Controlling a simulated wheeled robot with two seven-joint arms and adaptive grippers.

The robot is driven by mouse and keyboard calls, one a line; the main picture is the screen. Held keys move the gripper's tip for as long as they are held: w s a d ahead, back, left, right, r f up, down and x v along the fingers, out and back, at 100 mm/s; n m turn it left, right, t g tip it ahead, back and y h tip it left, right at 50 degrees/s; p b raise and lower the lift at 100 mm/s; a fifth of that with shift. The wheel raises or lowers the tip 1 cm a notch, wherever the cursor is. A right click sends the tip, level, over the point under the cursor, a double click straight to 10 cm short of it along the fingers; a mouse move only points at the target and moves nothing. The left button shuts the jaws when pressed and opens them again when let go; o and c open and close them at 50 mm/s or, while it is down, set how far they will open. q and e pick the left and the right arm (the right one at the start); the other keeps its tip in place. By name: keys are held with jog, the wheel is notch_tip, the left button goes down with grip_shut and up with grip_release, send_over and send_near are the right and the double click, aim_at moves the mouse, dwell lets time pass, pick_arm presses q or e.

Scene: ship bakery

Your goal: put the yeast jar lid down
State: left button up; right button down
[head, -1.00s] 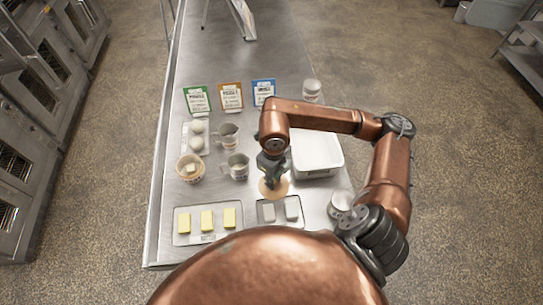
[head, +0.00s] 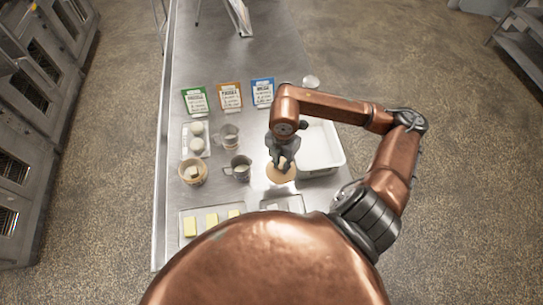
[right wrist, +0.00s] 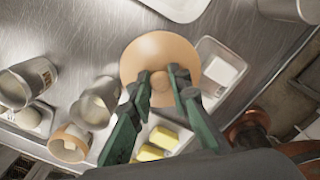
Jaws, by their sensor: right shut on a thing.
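The yeast jar lid is a round tan disc (head: 281,174) with a small knob. It also shows in the right wrist view (right wrist: 150,53), where the knob sits between my fingertips. My right gripper (head: 283,163) is shut on the lid and points down at the table. The lid is between the metal mug and the white bin; whether it touches the table or hangs just above it, I cannot tell. My left gripper is in neither view.
A white bin (head: 341,157) stands right of the lid, a metal mug (head: 237,170) left. A tray (head: 183,230) with yellow blocks and another tray (right wrist: 231,52) with pale blocks lie nearer me. Recipe cards (head: 230,96) stand behind. The far steel table (head: 215,55) is mostly clear.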

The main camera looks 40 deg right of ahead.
jog(key=w+d+f, duration=0.1)
jog(key=w+f, duration=0.1)
jog(key=w, duration=0.1)
jog(key=w+d+f+p, duration=0.1)
jog(key=w+f, duration=0.2)
jog(key=w+d+f+p, duration=0.1)
jog(key=w+d+f, duration=0.1)
jog(key=w, duration=0.1)
jog(key=shift+f, duration=0.25)
jog(key=shift+w+d+f, duration=0.1)
jog(key=shift+w+f, duration=0.15)
jog(key=shift+f, duration=0.15)
notch_tip(320, 180, down, 3)
jog(key=shift+r+p, duration=0.1)
jog(key=shift+p, duration=0.7)
jog(key=shift+f, duration=0.2)
jog(key=shift+f, duration=0.15)
jog(key=c, duration=1.8)
grip_release()
